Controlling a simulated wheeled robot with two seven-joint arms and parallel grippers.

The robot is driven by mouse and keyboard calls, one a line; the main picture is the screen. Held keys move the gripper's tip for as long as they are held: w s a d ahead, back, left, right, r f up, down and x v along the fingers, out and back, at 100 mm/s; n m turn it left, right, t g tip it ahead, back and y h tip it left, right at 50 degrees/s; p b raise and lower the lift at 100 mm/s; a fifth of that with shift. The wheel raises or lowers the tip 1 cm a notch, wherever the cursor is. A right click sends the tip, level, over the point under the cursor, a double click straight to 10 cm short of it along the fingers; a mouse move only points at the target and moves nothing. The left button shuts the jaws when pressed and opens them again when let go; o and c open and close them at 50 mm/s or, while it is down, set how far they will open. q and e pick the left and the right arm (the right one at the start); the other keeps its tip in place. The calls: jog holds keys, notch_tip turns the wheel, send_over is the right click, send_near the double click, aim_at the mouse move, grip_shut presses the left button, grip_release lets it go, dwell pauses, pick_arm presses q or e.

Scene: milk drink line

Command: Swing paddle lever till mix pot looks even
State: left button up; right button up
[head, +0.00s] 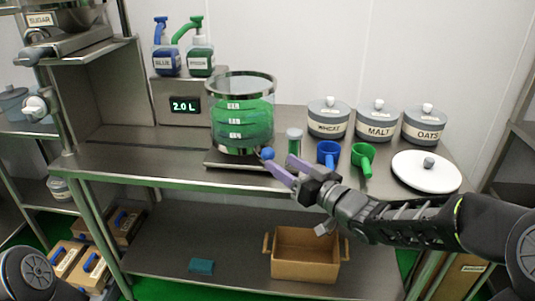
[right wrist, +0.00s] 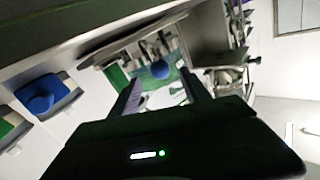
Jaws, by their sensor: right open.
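The mix pot (head: 242,125) is a clear glass vessel holding green liquid, on a low metal base on the counter. Its green shows lighter and darker zones; I cannot tell how even it is. The paddle lever's blue ball knob (head: 267,153) shows at the pot's lower right. My right gripper (head: 279,165) is open, its fingertips close to the knob. In the right wrist view the knob (right wrist: 160,69) appears just beyond and between the spread fingers; contact cannot be told. My left gripper is out of view.
Blue (head: 328,152) and green (head: 363,158) scoops, a small jar (head: 294,142) and a white lid (head: 426,172) lie near my right arm. Lidded wheat, malt and oats pots (head: 378,121) stand behind. A display (head: 185,105) reads 2.0 L. A cardboard box (head: 305,255) sits below.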

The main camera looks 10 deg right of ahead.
aim_at(273, 157)
jog(key=x, duration=0.6)
jog(key=shift+w+a, duration=0.15)
jog(key=shift+w, duration=0.15)
grip_shut()
dwell(1.1)
